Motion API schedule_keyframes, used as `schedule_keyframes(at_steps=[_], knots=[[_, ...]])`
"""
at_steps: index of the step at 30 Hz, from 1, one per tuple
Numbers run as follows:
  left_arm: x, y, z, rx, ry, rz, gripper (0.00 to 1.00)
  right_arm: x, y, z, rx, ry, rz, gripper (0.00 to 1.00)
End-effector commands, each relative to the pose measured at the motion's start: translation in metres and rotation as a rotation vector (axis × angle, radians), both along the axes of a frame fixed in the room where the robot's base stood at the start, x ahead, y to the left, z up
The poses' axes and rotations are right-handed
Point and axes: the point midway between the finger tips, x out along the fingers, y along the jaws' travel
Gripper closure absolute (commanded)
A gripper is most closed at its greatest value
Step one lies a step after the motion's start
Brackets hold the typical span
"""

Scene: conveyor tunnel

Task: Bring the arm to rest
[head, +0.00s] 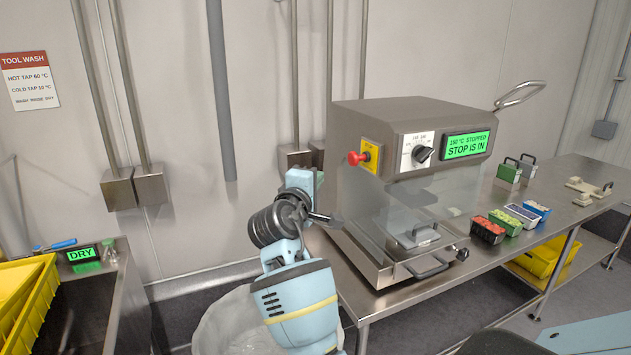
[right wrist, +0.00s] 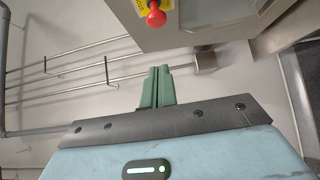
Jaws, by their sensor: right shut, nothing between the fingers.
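My right arm rises from the bottom middle of the head view, in front of the wall and left of the steel machine (head: 395,118). Its gripper (head: 311,188) is at the top of the arm, small and partly hidden by its wrist. In the right wrist view the two green fingers (right wrist: 156,88) are together with nothing between them. They are apart from the machine; its red stop button (right wrist: 156,18) shows above them in that view. My left gripper is not in view.
The machine's green display (head: 466,146) reads "150 °C STOPPED, STOP IS IN". Small coloured containers (head: 488,230) stand on the steel table to its right. A left bench holds a "DRY" sign (head: 81,254) and yellow bins (head: 38,300). Wall pipes (right wrist: 75,72) run behind my right gripper.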

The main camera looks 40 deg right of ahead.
Motion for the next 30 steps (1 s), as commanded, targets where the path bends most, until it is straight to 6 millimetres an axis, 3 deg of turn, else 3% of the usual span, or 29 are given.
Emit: schedule_keyframes(at_steps=[12,16,20,23,30], knots=[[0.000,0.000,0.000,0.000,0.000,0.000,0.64,0.000,0.000,-0.001,0.001,0.001,0.001,1.00],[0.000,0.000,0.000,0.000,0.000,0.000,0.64,0.002,0.004,-0.023,0.016,0.005,0.037,1.00],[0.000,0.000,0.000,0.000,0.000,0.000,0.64,0.002,0.016,-0.081,0.074,0.007,0.139,1.00],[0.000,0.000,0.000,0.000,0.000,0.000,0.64,-0.005,0.032,-0.139,0.155,0.007,0.241,1.00],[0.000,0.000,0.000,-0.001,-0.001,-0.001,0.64,-0.054,0.076,-0.271,0.435,0.004,0.443,1.00]])
